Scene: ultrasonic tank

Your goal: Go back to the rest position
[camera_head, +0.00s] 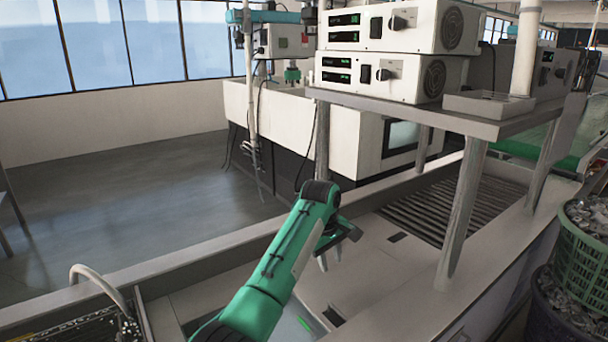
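My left arm reaches in from the bottom, and its green forearm ends over the long grey tank bench (385,290). My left gripper (330,257) hangs at its end, pointing down, above the bench's flat inner surface. Its two pale fingertips show a small gap, and nothing is visible between them. My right arm and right gripper are not in view.
A shelf (490,128) with stacked white control units (390,75) stands on legs to the right of my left gripper. A green basket (583,262) of metal parts is at the right edge. A wire basket (85,328) lies bottom left. The floor behind is clear.

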